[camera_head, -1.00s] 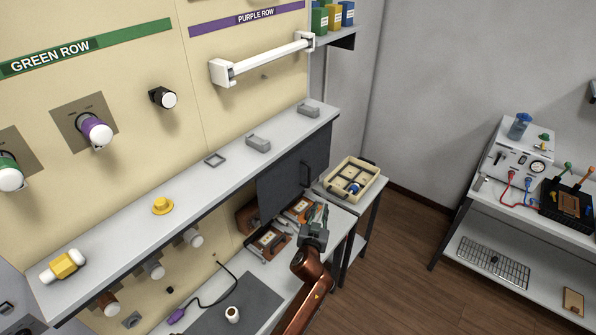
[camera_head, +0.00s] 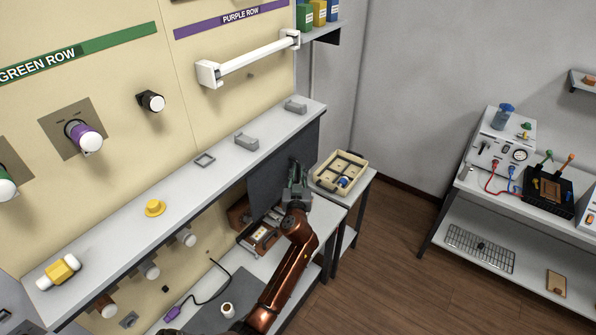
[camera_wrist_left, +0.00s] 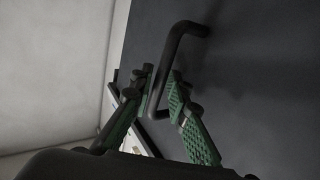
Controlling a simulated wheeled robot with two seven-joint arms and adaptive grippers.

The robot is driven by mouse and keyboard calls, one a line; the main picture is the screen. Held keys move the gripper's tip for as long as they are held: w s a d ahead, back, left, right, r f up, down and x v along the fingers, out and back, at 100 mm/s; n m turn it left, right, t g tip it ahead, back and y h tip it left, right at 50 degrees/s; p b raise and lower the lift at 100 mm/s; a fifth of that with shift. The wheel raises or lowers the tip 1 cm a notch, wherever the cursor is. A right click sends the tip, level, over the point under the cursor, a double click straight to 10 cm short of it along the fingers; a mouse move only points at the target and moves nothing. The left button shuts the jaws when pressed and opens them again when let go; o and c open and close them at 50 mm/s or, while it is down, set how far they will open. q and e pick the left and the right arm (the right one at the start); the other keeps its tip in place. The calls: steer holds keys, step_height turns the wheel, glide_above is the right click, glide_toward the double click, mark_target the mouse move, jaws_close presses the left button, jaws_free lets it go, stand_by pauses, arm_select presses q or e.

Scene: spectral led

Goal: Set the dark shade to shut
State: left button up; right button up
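The dark shade (camera_head: 262,183) is a dark grey panel hanging under the front of the long shelf, with a black bar handle. My left gripper (camera_head: 297,178) is at the handle, at the panel's right part, and hides most of it in the head view. In the left wrist view the handle (camera_wrist_left: 176,50) runs down between the two green fingertips of this gripper (camera_wrist_left: 161,85), close to both. I cannot tell whether they press on it. The shade also fills the right of that view (camera_wrist_left: 265,75). My right gripper is out of view.
The long shelf (camera_head: 180,195) above the shade carries a yellow knob (camera_head: 154,208) and grey brackets. A lower bench (camera_head: 318,218) holds wooden boxes (camera_head: 258,238) behind the shade. A beige tray (camera_head: 341,171) stands just right.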

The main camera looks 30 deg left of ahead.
arm_select(q)
jaws_close()
stand_by(0.6)
